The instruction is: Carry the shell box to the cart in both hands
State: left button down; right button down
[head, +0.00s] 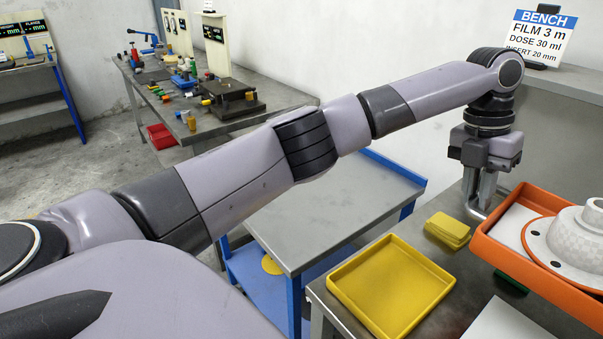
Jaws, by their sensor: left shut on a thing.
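The shell box is an orange open box (530,262) at the right edge of the head view, cut off by the frame. A white shell part with a round flange (568,245) lies in it. My left gripper (480,206) points down at the box's left end and is shut on a metal handle there. The box stands over the grey bench, and I cannot tell whether it touches it. The cart (335,215) has a grey top and blue frame and stands left of the bench, partly behind my left arm. My right gripper is not in view.
A yellow tray (391,287) and a stack of yellow pieces (448,230) lie on the bench (345,325) left of the box. The visible cart top is bare. A yellow disc (271,265) lies on its lower shelf. A cluttered table (215,128) stands behind.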

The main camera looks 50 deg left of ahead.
aim_at(312, 190)
jog(key=j, duration=1)
jog(key=i+j, duration=0.15)
jog(key=j, duration=1.8)
jog(key=i, duration=0.05)
